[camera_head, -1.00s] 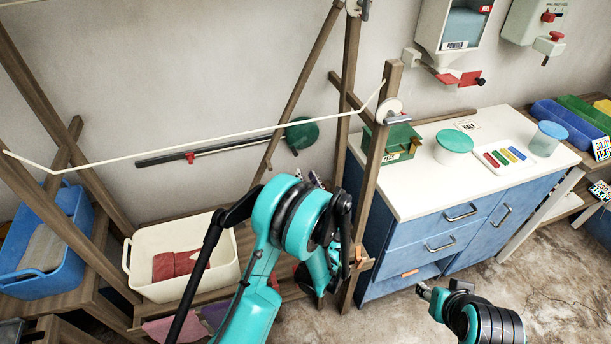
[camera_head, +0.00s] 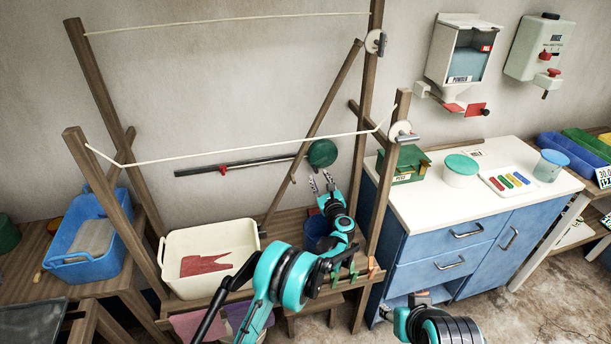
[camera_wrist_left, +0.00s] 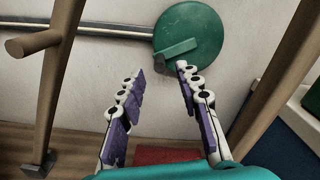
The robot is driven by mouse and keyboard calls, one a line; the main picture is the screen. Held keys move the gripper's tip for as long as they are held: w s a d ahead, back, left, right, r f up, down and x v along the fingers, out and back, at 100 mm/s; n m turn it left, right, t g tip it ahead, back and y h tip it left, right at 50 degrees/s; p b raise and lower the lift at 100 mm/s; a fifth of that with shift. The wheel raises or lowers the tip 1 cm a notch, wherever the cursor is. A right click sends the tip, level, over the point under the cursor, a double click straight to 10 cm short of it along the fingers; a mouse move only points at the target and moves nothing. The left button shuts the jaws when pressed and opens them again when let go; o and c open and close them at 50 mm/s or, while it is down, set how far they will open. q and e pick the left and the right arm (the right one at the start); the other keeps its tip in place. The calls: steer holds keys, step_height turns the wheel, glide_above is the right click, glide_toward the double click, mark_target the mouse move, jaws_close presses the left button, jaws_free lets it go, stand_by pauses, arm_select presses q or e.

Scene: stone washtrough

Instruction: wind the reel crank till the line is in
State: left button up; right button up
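A white reel disc with a grey crank handle (camera_head: 402,133) is on the front right wooden post, with a cream line (camera_head: 250,149) running left from it to the front left post and sagging near both ends. A second white reel (camera_head: 375,42) sits on the rear post with its own line. My left gripper (camera_head: 323,184) is open and empty, below and left of the front reel. In the left wrist view the open left gripper (camera_wrist_left: 160,95) faces the wall; neither reel shows there. My right gripper (camera_head: 405,305) is low by the cabinet; its fingers are too small to read.
A green disc (camera_head: 322,154) on a dark wall bar is just beyond my left gripper, also in the left wrist view (camera_wrist_left: 205,30). Wooden posts (camera_head: 388,190) stand close right.

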mark_target(317, 172)
arm_select(q)
steer(key=b+x, duration=0.1)
steer(key=x, duration=0.4)
steer(key=shift+w+a, duration=0.15)
steer(key=shift+w, duration=0.05)
jaws_close()
